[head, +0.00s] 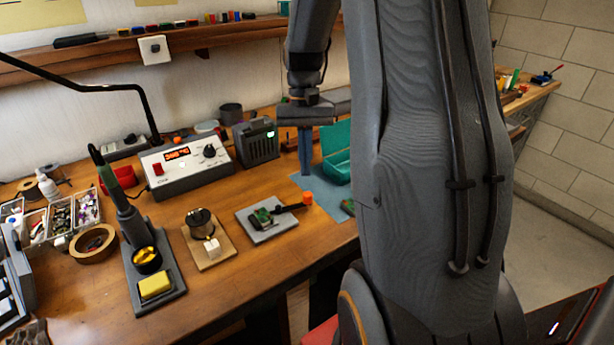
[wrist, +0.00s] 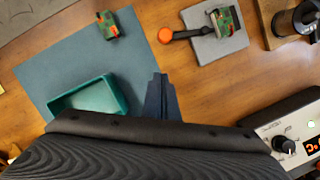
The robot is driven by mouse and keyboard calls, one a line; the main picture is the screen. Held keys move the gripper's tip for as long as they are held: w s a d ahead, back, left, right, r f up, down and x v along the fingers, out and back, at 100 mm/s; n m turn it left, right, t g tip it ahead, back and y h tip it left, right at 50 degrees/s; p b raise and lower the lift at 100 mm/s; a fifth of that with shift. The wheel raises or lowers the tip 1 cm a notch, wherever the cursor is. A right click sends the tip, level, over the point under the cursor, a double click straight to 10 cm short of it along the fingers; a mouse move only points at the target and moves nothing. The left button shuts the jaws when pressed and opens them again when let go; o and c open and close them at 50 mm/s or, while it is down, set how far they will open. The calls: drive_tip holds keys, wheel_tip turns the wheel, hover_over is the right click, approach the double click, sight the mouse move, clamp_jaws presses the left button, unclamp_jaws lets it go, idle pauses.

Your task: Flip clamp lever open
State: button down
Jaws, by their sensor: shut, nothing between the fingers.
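The clamp sits on a grey plate (head: 258,228) on the bench. Its black lever (head: 288,209) ends in an orange knob (head: 307,198), and a green circuit board (head: 264,215) is at the clamp. The wrist view also shows the lever (wrist: 188,34), lying low and pointing left, with its knob (wrist: 165,35) beyond the plate's edge. My gripper (head: 305,172) points down above the bench, with its blue-grey fingers together and empty. In the wrist view my gripper (wrist: 160,75) is apart from the knob, which lies ahead of the fingertips. The clamp's jaw detail is too small to tell.
A teal open box (wrist: 90,97) stands on a blue mat (wrist: 55,65) beside the fingers. A second green board (wrist: 107,25) lies by the mat's edge. A spool stand (head: 205,240) and a soldering station (head: 182,165) are near the clamp. Bare wood lies between mat and plate.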

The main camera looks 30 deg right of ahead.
drive_tip(key=shift+x, duration=0.95)
drive_tip(key=shift+s+a+r+p, duration=0.15)
drive_tip(key=shift+s+a+p, duration=0.2)
drive_tip(key=shift+s, duration=0.25)
drive_tip(key=shift+s+a+r+p, duration=0.1)
drive_tip(key=shift+s+a+p, duration=0.25)
drive_tip(key=shift+s, duration=0.25)
drive_tip(key=shift+s+a+f, duration=0.15)
drive_tip(key=shift+s+a, duration=0.15)
drive_tip(key=shift+s, duration=0.25)
